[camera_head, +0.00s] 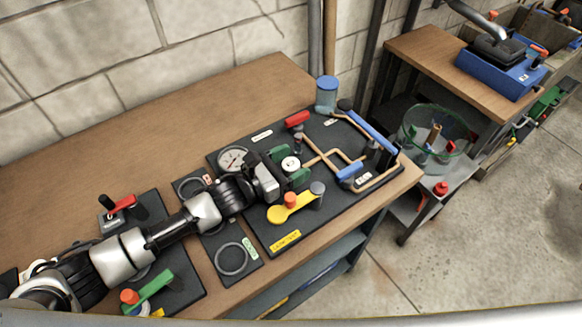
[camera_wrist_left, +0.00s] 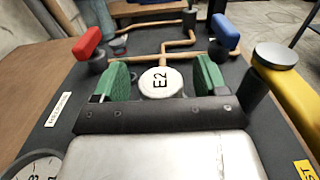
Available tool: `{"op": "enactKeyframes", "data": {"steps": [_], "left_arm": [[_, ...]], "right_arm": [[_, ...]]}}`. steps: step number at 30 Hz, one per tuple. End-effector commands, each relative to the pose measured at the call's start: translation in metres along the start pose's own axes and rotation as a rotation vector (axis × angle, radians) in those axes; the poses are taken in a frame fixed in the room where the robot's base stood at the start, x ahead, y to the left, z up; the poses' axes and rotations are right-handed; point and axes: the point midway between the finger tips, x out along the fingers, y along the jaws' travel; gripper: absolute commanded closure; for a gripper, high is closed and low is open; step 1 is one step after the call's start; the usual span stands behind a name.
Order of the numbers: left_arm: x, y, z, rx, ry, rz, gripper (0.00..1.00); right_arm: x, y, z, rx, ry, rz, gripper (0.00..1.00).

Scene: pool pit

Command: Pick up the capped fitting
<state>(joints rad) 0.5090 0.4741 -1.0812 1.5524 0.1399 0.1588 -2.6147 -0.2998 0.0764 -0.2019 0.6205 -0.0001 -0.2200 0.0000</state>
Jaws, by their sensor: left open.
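A fitting with a round white cap (camera_head: 291,163) stands on the dark panel (camera_head: 262,232), at the near end of the copper pipes. In the left wrist view the cap (camera_wrist_left: 160,83) reads "E2". My left gripper (camera_head: 288,166) is open, with one green finger pad on each side of the cap. In the left wrist view, a narrow gap shows between the cap and each pad of the gripper (camera_wrist_left: 161,80). The fitting's body below the cap is mostly hidden. My right gripper is not in view.
Close around are a pressure gauge (camera_head: 233,159), a red-handled valve (camera_head: 297,119), a yellow lever (camera_head: 291,207), blue handles (camera_head: 350,172) and a blue cylinder (camera_head: 326,94). A clear bin (camera_head: 408,135) stands right of the bench. The bench's back left (camera_head: 130,125) is bare.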

Motion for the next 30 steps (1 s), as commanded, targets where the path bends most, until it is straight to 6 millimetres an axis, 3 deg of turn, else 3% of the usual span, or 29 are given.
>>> {"op": "enactKeyframes", "data": {"steps": [2,12,23,30], "left_arm": [[0.0,0.0,0.0,0.0,0.0,0.0,0.29],[-0.001,0.0,0.0,-0.001,0.0,0.0,0.81],[0.0,0.0,0.005,0.0,-0.002,-0.001,0.81],[-0.001,0.0,0.038,0.005,-0.005,-0.002,0.81]], "right_arm": [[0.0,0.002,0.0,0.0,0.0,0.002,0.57],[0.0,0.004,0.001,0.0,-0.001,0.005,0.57],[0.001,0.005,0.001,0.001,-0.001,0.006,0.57],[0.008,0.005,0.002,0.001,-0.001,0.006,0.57]]}}
